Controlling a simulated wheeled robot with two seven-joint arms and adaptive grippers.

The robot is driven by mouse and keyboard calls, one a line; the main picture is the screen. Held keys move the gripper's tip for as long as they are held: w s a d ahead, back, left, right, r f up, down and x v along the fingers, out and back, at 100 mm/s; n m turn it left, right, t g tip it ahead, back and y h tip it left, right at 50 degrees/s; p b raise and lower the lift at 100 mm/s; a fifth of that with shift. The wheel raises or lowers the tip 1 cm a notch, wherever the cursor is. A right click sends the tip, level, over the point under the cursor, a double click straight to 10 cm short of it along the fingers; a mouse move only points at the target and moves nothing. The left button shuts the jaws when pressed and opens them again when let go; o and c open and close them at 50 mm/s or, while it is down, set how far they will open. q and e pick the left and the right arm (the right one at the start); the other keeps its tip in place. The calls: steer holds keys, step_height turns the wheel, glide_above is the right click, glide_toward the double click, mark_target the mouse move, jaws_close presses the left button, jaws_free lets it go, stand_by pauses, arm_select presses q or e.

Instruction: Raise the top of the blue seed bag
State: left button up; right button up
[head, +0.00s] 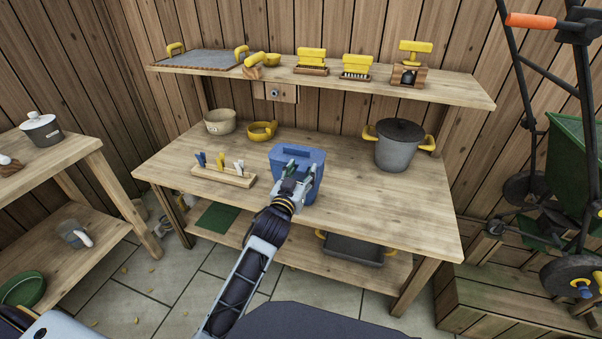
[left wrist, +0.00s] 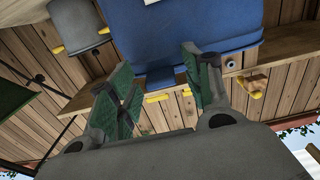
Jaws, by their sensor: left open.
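The blue seed bag (head: 304,156) stands upright on the middle of the workbench (head: 348,216). Its top looks closed, with a darker recessed patch on it. In the left wrist view the blue bag (left wrist: 175,32) fills the top, and a small blue tab (left wrist: 160,75) sticks out from its edge between my fingers. My left gripper (head: 299,172) is in front of the bag, its green-padded fingers spread. The fingers also show in the left wrist view (left wrist: 158,80) with nothing clearly held. My gripper hides part of the bag's front. My right gripper is in no view.
A grey lidded pot (head: 396,150) with yellow handles stands right of the bag. A wooden peg rack (head: 224,176), a beige bowl (head: 220,122) and a yellow ring-shaped item (head: 262,131) are to the left. A shelf (head: 440,90) with brushes overhangs behind.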

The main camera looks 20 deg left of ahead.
arm_select(q)
jaws_close()
stand_by(0.3)
steer(key=shift+r, duration=0.1)
stand_by(0.4)
